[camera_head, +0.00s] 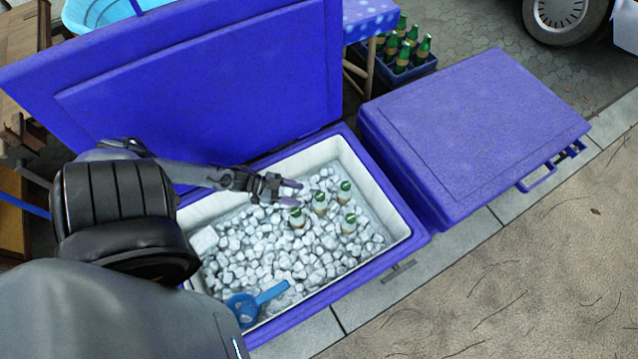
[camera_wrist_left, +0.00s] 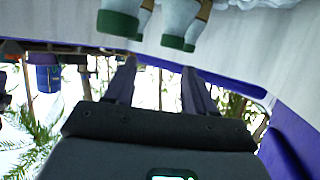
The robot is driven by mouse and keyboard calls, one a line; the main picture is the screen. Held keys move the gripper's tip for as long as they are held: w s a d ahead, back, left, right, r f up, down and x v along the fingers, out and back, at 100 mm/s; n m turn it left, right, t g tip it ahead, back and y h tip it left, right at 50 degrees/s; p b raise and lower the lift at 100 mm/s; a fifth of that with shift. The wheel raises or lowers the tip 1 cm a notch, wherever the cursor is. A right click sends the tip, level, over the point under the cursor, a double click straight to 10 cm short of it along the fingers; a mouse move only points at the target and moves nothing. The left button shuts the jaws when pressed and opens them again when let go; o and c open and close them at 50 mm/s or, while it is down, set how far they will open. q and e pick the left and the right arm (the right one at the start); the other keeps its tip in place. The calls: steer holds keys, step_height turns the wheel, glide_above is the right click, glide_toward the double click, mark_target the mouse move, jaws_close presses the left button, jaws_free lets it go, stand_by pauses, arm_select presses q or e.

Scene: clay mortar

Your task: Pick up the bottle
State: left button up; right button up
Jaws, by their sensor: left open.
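Several bottles with green caps stand in the ice of the open blue cooler (camera_head: 408,250): a left one (camera_head: 297,219), a middle one (camera_head: 320,204), a far right one (camera_head: 345,192) and a near right one (camera_head: 349,225). My left gripper (camera_head: 290,192) is open and empty, over the ice just behind and above the left bottle. In the left wrist view, my open left gripper (camera_wrist_left: 158,88) has nothing between its fingers. Green-capped bottles show upside down at the top, one at left (camera_wrist_left: 118,20) and one at right (camera_wrist_left: 180,28). The right gripper is not in view.
A blue scoop (camera_head: 256,302) lies on the ice at the near corner. The raised lid (camera_head: 200,90) stands behind the cooler. A second, closed cooler (camera_head: 475,130) is at right. A bottle crate (camera_head: 402,62) is at the back. Pavement at lower right is clear.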

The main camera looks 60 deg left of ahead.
mark_target(316, 196)
arm_select(q)
steer(key=shift+m, duration=0.3)
steer(key=w+f+b, duration=0.1)
steer(key=w+b, duration=0.1)
steer(key=w+d+f+b, duration=0.1)
steer(key=w+f+b, duration=0.1)
steer(key=w+d+f+b, duration=0.1)
steer(key=w+f+b, duration=0.1)
steer(key=shift+w+b, duration=0.25)
steer(key=shift+b, duration=0.1)
steer(key=shift+w+d, duration=0.15)
steer(key=shift+w, duration=0.1)
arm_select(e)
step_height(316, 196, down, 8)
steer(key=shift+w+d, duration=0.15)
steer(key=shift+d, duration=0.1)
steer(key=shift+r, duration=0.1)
arm_select(q)
steer(key=shift+s, duration=0.1)
steer(key=c, duration=0.4)
steer(key=shift+r, duration=0.1)
jaws_close()
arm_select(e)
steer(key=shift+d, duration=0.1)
